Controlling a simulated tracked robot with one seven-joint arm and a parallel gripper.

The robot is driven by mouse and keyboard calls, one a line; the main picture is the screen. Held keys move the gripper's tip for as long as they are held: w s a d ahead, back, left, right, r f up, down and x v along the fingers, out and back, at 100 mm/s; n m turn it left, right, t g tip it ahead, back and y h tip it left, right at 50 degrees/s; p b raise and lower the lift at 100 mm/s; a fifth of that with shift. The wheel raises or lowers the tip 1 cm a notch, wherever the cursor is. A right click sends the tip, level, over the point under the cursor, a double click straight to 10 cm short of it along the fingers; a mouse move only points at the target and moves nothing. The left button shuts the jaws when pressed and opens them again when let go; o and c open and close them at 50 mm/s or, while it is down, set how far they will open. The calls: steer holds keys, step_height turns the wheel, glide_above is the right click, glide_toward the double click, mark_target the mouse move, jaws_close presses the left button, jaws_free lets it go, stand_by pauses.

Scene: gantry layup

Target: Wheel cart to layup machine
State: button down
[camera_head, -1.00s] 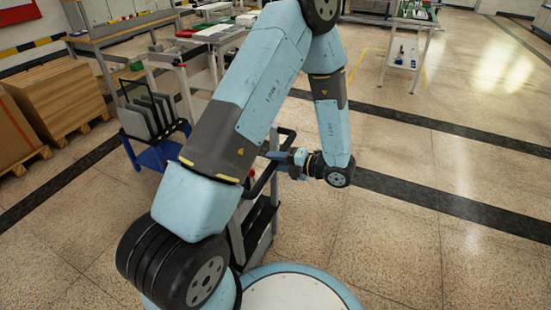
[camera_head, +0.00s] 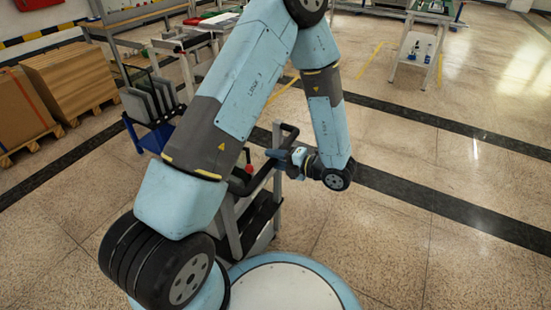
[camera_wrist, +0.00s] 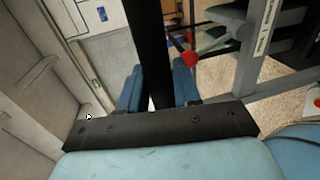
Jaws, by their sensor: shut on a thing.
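The cart (camera_head: 277,200) has a grey metal frame, dark shelves and a black handle. It stands beside my base, partly hidden behind my arm. My gripper (camera_head: 278,154) is shut on the black handle (camera_head: 289,131). In the wrist view my two blue fingers (camera_wrist: 158,88) lie on either side of the black handle bar (camera_wrist: 149,35). A red knob (camera_wrist: 189,58) is on the cart close by, and it also shows in the head view (camera_head: 249,168). I cannot make out which thing is the layup machine.
A blue-based rack of grey panels (camera_head: 155,100) stands behind the cart at left. Worktables stand at the back, one (camera_head: 418,45) at right. The speckled floor at right (camera_head: 430,240) is clear.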

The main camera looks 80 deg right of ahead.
steer(key=shift+s+a+f, duration=0.15)
steer(key=shift+a+f, duration=0.05)
steer(key=shift+f, duration=0.05)
steer(key=c, duration=1.2)
jaws_free()
steer(key=shift+o, duration=1.3)
steer(key=shift+d+r, duration=0.1)
steer(key=shift+r, duration=0.05)
steer(key=shift+s, duration=0.15)
steer(key=v, duration=1.3)
steer(key=shift+s, duration=0.3)
